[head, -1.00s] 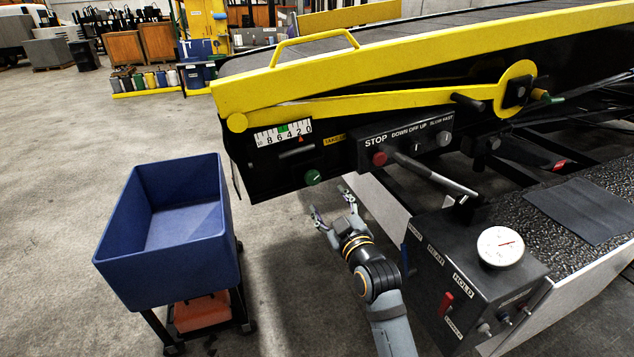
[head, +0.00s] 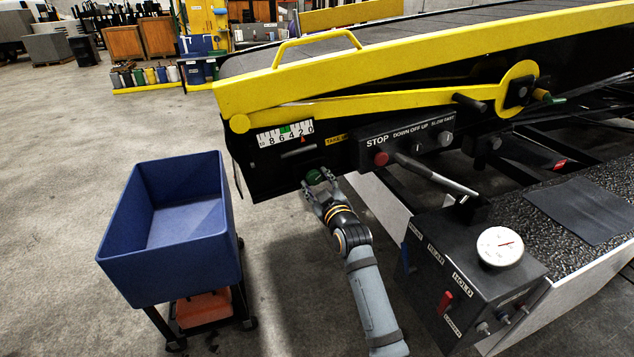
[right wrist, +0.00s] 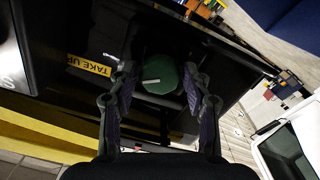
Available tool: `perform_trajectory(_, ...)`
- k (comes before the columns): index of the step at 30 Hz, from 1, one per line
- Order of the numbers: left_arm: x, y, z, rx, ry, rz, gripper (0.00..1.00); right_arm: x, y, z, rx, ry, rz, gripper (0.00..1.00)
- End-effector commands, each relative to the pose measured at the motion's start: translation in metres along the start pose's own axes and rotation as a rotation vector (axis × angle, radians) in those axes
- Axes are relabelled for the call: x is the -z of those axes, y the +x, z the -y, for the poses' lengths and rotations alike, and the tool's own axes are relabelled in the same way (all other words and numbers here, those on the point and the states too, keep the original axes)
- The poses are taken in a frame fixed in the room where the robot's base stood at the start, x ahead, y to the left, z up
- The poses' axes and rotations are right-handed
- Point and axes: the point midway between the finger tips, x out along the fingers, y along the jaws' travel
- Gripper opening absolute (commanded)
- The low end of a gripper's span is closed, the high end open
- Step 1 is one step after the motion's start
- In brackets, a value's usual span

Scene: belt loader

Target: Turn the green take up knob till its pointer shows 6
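The green take up knob (head: 314,176) sits low on the black side panel of the loader, below a white scale (head: 285,133). The scale's small red pointer (head: 303,138) stands near the 2, and a green band lies around 4 to 6. My right gripper (head: 319,185) is at the knob with its fingers apart. In the right wrist view the knob (right wrist: 160,77) with its white mark lies between the two fingers (right wrist: 158,95). A gap shows beside the left finger; contact at the right one is unclear. My left gripper is not in view.
A control panel with a red STOP button (head: 381,158) and a lever (head: 437,176) is right of the knob. A black box with a dial gauge (head: 500,246) stands front right. A blue bin (head: 170,270) on a cart is at left. Open floor lies between.

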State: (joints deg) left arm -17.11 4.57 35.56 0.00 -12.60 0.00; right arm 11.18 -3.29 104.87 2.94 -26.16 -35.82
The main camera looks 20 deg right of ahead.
Motion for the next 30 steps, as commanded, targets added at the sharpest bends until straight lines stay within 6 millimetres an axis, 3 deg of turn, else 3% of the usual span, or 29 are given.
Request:
perform_trajectory(1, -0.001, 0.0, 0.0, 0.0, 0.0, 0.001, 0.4, 0.0, 0.0, 0.0, 0.0, 0.0, 0.0, 0.38)
perform_trajectory(8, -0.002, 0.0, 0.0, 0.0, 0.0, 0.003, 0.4, 0.0, 0.0, 0.0, 0.0, 0.0, 0.0, 0.09)
perform_trajectory(19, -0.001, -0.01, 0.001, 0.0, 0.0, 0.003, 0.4, 0.002, 0.0, -0.001, 0.001, 0.084, 0.001, 0.09)
perform_trajectory(30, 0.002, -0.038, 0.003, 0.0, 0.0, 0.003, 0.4, 0.004, 0.0, -0.001, 0.001, 0.393, 0.002, 0.09)
